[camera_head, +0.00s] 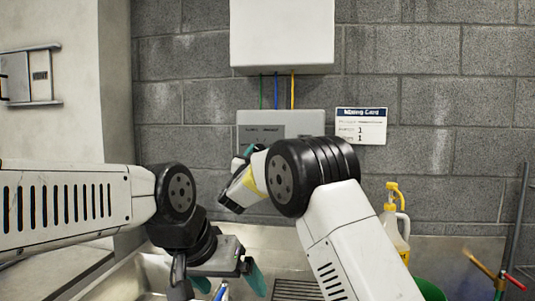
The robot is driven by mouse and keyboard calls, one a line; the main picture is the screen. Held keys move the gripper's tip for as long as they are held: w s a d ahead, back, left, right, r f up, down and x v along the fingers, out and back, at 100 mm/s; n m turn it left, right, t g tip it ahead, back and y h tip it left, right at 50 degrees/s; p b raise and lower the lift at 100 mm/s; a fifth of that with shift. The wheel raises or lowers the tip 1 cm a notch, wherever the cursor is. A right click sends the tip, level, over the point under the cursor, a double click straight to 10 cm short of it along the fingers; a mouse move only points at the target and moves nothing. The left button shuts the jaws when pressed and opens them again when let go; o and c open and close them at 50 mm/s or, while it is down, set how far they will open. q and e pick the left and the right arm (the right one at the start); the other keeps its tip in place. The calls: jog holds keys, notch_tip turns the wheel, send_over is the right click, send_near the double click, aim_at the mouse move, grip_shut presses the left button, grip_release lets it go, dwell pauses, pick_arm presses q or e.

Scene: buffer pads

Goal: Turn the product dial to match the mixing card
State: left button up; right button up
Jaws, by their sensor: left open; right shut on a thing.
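A grey dispenser box (304,121) is on the block wall, with a dark label panel (264,132) on its front. The product dial is hidden behind my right gripper and wrist. My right gripper (247,151) is up against the box's lower left front; its teal fingertip partly shows, and it is shut on what looks like the dial. The dial's setting cannot be seen. The mixing card (361,126) is on the wall right of the box; its title reads "Mixing Card", its smaller lines are too small to read surely. My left gripper (229,283) is open and empty, low over the sink.
A white box (283,35) hangs above, with green, blue and yellow tubes (276,91) running down. A sink (152,271) is below. A yellow-topped bottle (393,224), a green container (429,291) and a red-handled tap (515,281) stand at the right.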

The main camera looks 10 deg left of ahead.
jog(key=shift+a+r+m+g+h, duration=0.1)
jog(key=shift+m+g+h, duration=0.8)
jog(key=shift+m, duration=2.2)
jog(key=shift+a+r+m+g+h, duration=0.1)
jog(key=shift+m+g+h, duration=0.8)
jog(key=shift+m, duration=2.2)
jog(key=shift+a+m+g+h, duration=0.1)
jog(key=shift+m+g+h, duration=0.8)
jog(key=shift+m, duration=2.2)
jog(key=o, duration=1.3)
jog(key=shift+o, duration=0.2)
jog(key=shift+s+y, duration=0.15)
jog(key=shift+y, duration=0.15)
